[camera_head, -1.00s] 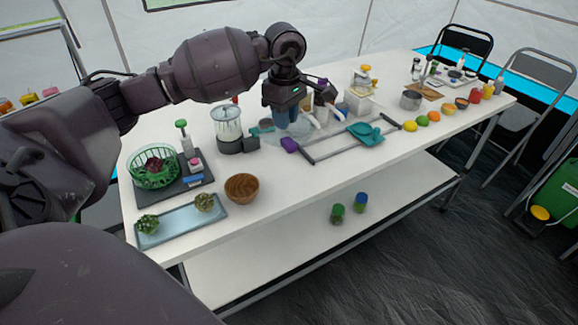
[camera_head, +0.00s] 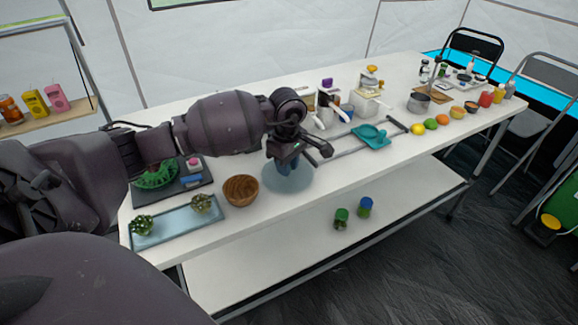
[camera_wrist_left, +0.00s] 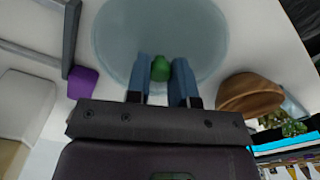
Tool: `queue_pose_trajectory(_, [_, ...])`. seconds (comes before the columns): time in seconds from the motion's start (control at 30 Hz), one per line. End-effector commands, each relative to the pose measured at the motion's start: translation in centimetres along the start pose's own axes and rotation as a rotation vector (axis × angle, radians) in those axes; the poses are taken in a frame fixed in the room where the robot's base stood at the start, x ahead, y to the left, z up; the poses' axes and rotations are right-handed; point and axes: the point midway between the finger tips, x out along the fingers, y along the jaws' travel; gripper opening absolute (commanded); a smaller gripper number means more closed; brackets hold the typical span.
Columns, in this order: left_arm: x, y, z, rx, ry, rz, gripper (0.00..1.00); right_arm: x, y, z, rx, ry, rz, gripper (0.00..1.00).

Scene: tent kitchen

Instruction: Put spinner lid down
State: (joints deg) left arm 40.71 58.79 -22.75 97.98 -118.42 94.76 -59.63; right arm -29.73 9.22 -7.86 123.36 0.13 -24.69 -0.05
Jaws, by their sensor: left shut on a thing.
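The spinner lid (camera_head: 299,184) is a pale, see-through disc with a green knob (camera_wrist_left: 160,68). It is at the near part of the white table, right of a wooden bowl; I cannot tell whether it touches the tabletop. My left gripper (camera_head: 288,168) points down over the lid and is shut on its knob. In the left wrist view the lid (camera_wrist_left: 160,25) spreads beyond the blue fingers. The green spinner bowl (camera_head: 155,178) stands at the left, partly hidden by my left arm. My right gripper is not in view.
The wooden bowl (camera_head: 240,190) is close left of the lid. A blue tray (camera_head: 175,226) with two green plants lies farther left. A grey frame (camera_head: 345,145) with a teal item (camera_head: 371,136) lies to the right. The table's front edge is near.

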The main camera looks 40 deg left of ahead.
Motion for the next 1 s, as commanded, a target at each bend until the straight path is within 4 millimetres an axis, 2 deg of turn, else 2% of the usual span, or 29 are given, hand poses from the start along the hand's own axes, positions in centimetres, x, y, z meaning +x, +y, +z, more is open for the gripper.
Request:
queue_pose_trajectory(0.03, [0.54, 0.01, 0.01, 0.000, 0.000, -0.001, 0.00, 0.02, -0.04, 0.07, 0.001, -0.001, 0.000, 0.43])
queue_pose_trajectory(0.43, [0.81, 0.05, -0.02, 0.000, 0.001, 0.002, 0.00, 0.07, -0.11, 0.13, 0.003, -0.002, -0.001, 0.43])
queue_pose_trajectory(0.47, [0.83, 0.05, -0.02, 0.000, 0.000, 0.002, 0.23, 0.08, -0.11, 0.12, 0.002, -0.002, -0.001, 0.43])
queue_pose_trajectory(0.6, [0.71, 0.06, -0.01, 0.000, 0.000, 0.003, 0.45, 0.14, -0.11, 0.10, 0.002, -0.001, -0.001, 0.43])
queue_pose_trajectory(0.63, [0.71, 0.06, -0.01, 0.000, 0.000, 0.003, 0.47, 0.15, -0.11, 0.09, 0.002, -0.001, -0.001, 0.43])
queue_pose_trajectory(0.87, [0.68, 0.06, -0.01, 0.000, 0.000, 0.003, 0.47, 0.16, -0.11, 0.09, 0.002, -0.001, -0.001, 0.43])
queue_pose_trajectory(1.0, [-0.07, 0.10, -0.03, 0.000, 0.001, 0.006, 0.47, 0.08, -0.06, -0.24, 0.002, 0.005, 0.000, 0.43])
